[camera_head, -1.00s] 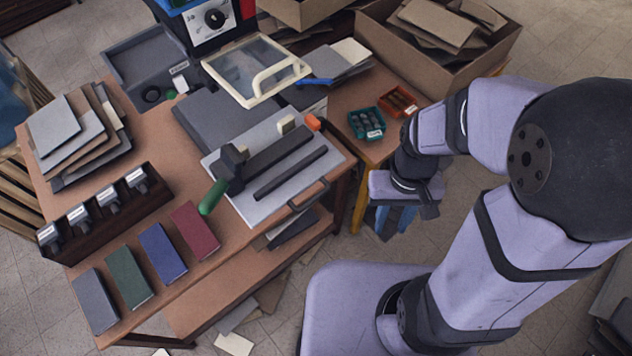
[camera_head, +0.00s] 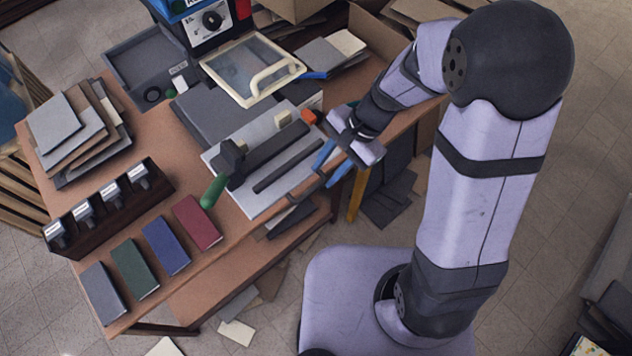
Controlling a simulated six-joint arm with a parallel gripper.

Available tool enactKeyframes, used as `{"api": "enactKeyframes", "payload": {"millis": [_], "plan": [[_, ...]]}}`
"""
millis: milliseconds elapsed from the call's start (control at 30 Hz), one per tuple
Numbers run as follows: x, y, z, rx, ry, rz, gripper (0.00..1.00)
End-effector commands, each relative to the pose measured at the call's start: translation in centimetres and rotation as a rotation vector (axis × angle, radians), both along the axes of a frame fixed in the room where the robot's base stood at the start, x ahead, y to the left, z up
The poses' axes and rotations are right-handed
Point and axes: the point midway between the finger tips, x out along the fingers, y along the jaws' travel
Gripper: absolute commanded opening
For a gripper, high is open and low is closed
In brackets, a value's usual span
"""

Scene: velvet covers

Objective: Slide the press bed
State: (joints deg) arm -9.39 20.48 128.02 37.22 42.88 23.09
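The press bed (camera_head: 256,206) is a light grey plate on the bench, with two dark bars lying across it. A bar handle (camera_head: 303,187) is at its front right edge. A dark lever with a green grip (camera_head: 213,192) stands at the left of the bed. My gripper (camera_head: 325,176) has blue fingers and is open at the right end of the bed, close to the handle. The fingers are spread on either side of the handle's end. I cannot tell whether they touch it.
A cream-framed hinged window (camera_head: 250,70) stands open behind the bed. Four coloured books, including a red one (camera_head: 198,222), and a rack of stamps (camera_head: 110,205) lie to the left. A stack of grey and brown boards (camera_head: 75,125) is at the far left.

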Motion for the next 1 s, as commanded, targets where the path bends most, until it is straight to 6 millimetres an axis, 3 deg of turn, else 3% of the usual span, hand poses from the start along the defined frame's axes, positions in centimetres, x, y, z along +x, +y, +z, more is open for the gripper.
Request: {"api": "enactKeyframes", "payload": {"millis": [500, 900, 933, 1000], "plan": [[-1.0, 2.3, -5.4, -0.001, 0.003, 0.003, 0.29], [-1.0, 2.5, -6.1, -0.001, 0.0, 0.003, 0.29], [-1.0, 2.5, -6.1, -0.002, 0.0, 0.002, 0.27], [-1.0, 2.5, -6.1, -0.001, 0.0, 0.003, 0.1]]}}
